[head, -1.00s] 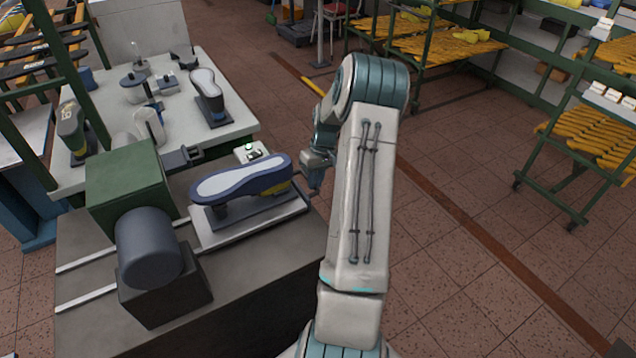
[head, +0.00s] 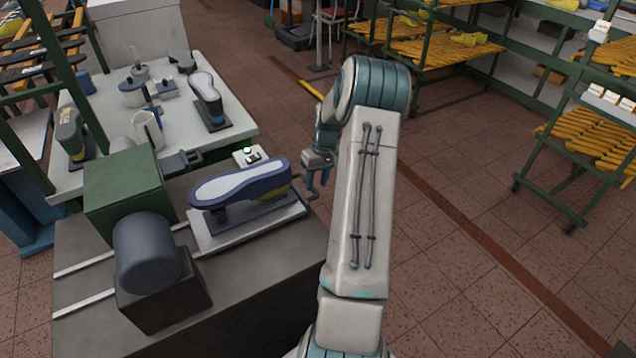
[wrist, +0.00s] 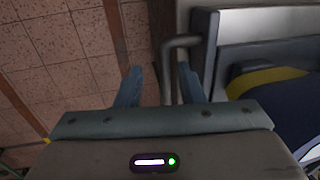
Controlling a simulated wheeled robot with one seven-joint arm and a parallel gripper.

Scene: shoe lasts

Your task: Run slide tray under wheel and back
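The slide tray (head: 235,232) is a pale plate on the bench, with a blue-and-white shoe sole on a dark last (head: 240,185) resting on it. A bent grey handle (head: 311,190) sticks out from its right end. The dark grey cylinder (head: 147,255), apparently the wheel, is joined to a green housing (head: 124,190), left of the tray. My gripper (head: 318,182) is at the handle. In the wrist view its fingers (wrist: 160,85) are apart, with the handle bar (wrist: 167,70) between them. A gap shows on the left; contact on the right is unclear.
Two pale rails (head: 85,322) run along the dark bench top. A small box with a green light (head: 249,157) sits behind the tray. A white table (head: 185,140) with lasts and tools stands behind. Open floor (head: 470,240) lies to the right.

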